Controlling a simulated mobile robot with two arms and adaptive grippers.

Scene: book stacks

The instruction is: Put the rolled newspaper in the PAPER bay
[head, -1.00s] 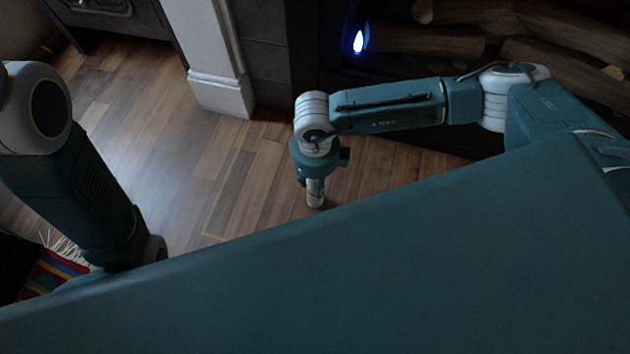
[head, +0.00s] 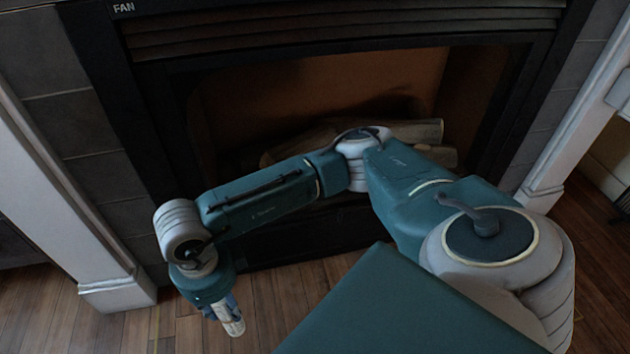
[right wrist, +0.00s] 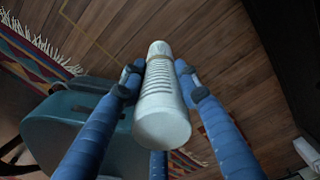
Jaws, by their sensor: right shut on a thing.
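My right gripper (head: 222,303) hangs at the lower left of the head view, pointing down in front of the fireplace. In the right wrist view its blue fingers (right wrist: 159,78) are closed around a pale, banded cylinder, which I take to be the rolled newspaper (right wrist: 162,105). The roll also shows below the gripper in the head view (head: 233,323), held above the wooden floor. My left gripper is out of view. No PAPER label can be read; a thin yellow floor line (right wrist: 98,38) shows in the right wrist view.
A dark fireplace (head: 300,27) with logs (head: 420,130) inside stands close ahead, with white pillars (head: 115,285) at its sides. A fringed, patterned rug (right wrist: 35,50) lies on the floor in the right wrist view. Wooden floor (head: 275,300) is bare before the hearth.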

